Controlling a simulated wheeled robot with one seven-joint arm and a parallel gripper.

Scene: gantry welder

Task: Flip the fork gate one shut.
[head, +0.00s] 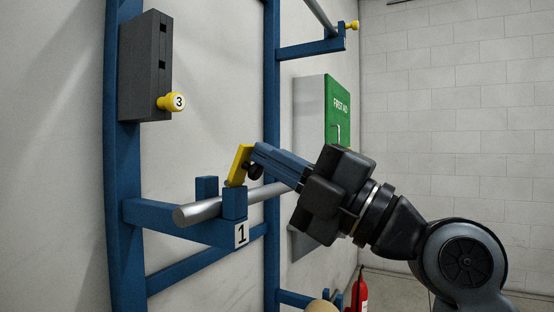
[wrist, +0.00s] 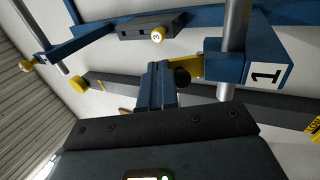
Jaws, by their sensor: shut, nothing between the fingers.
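The fork labelled 1 (head: 235,204) is a blue bracket on a blue upright, with a grey pipe (head: 200,211) lying in it. Its yellow gate (head: 238,165) stands up and tilted above the front prong, so the top of the fork looks open. A black knob (head: 255,171) sits beside the gate. My gripper (head: 254,150) is shut and empty, its fingertips right at the gate's upper end; I cannot tell whether they touch. In the wrist view, the fingers (wrist: 160,68) are beside the yellow gate (wrist: 190,67) and black knob (wrist: 182,79), with fork 1 (wrist: 262,72) to the right.
A dark block with a yellow knob marked 3 (head: 171,102) hangs upper left. Another bracket with a pipe (head: 312,48) is higher at the back. A green first aid cabinet (head: 339,110) and a red extinguisher (head: 360,291) are behind my arm.

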